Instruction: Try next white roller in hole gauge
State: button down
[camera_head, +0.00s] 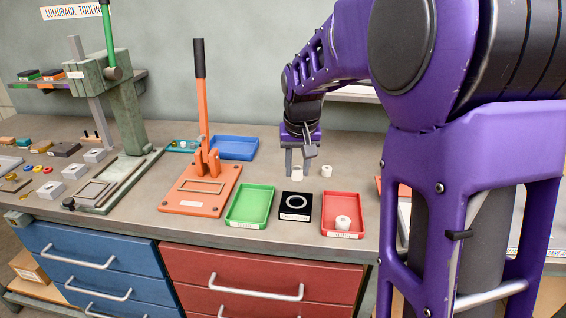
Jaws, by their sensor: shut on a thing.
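My gripper (297,167) points down behind the hole gauge and is shut on a white roller (297,170), which shows between the fingertips. I cannot tell whether this roller touches the bench or hangs just above it. A second white roller (326,171) stands on the bench just right of the gripper. A third white roller (343,222) lies in the red tray (328,199). The hole gauge (285,212) is a black block with a pale ring on top and a label on its front. Nothing is seen in its ring.
A green tray (264,189) is left of the gauge, and the red tray is right of it. An orange lever press (200,187) stands further left, with a blue tray (234,147) behind. My purple arm covers the right side. Bench between gripper and gauge is clear.

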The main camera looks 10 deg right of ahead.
aim_at(298, 178)
jog(key=shift+s+f, duration=0.15)
jog(key=shift+s, duration=0.15)
notch_tip(298, 178, down, 4)
jog(key=b, duration=0.3)
jog(key=shift+f+b, duration=0.75)
jog(key=shift+f, duration=0.3)
jog(key=shift+f, duration=0.3)
dwell(1.4)
dwell(0.8)
jog(key=shift+c, duration=2.4)
grip_release()
jog(key=p+v, duration=0.3)
jog(key=v, duration=1.4)
jog(key=shift+r+p, duration=0.25)
jog(key=shift+p, duration=0.05)
